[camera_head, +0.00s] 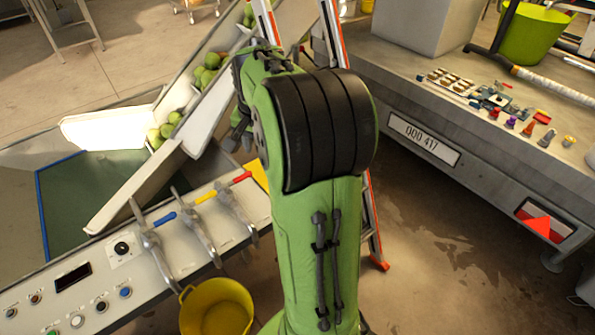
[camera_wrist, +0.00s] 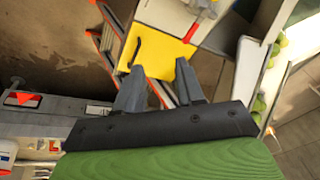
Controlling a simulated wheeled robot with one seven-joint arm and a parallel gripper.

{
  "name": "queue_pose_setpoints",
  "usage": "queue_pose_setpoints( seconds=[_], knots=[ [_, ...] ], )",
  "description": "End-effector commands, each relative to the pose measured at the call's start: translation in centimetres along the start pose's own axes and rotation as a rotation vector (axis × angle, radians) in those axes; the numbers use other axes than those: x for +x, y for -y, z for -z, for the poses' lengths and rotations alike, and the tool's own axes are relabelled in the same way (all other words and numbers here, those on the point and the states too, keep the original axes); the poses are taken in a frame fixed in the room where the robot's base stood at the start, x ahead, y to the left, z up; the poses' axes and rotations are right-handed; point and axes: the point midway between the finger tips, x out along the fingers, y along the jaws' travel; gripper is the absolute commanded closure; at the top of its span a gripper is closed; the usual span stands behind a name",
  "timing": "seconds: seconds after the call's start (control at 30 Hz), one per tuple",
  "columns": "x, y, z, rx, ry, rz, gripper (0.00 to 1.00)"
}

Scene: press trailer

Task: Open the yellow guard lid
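The yellow guard lid (camera_wrist: 170,38) is a flat yellow panel in the upper middle of the wrist view, with a dark bar-like handle (camera_wrist: 136,50) near its left edge. It looks shut, lying flat on the panel. In the head view only a sliver of the yellow lid (camera_head: 257,173) shows beside my green arm, which hides the rest. My gripper (camera_wrist: 160,68) points toward the lid, its two grey fingers apart with nothing between them. The fingertips appear just short of the lid's near edge; I cannot tell whether they touch.
The control panel (camera_head: 75,300) carries several levers and buttons. A yellow bucket (camera_head: 217,307) stands below its front edge. An orange and white ladder (camera_head: 372,225) stands behind my arm. A chute (camera_head: 150,180) with green fruit is at left. The trailer bed (camera_head: 440,110) with small parts is at right.

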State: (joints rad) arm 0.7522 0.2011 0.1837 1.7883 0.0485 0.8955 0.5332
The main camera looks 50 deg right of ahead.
Motion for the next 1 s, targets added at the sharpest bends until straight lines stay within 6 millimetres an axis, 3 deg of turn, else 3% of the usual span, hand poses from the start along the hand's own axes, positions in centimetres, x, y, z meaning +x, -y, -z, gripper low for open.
queue_pose_setpoints(
  seconds=[0.03,0.1,0.2,0.3,0.47,1.0],
  knots=[
    [2.4,-1.8,3.0,0.128,0.026,-0.015,0.62],
    [5.5,-4.5,6.8,0.309,0.053,-0.022,0.62],
    [9.2,-8.5,10.3,0.516,0.081,-0.023,0.62],
    [11.2,-10.8,11.8,0.629,0.094,-0.020,0.62],
    [12.9,-11.3,12.0,0.656,0.098,-0.020,0.62],
    [25.5,-11.1,10.6,0.650,0.098,-0.021,0.62]
  ],
)
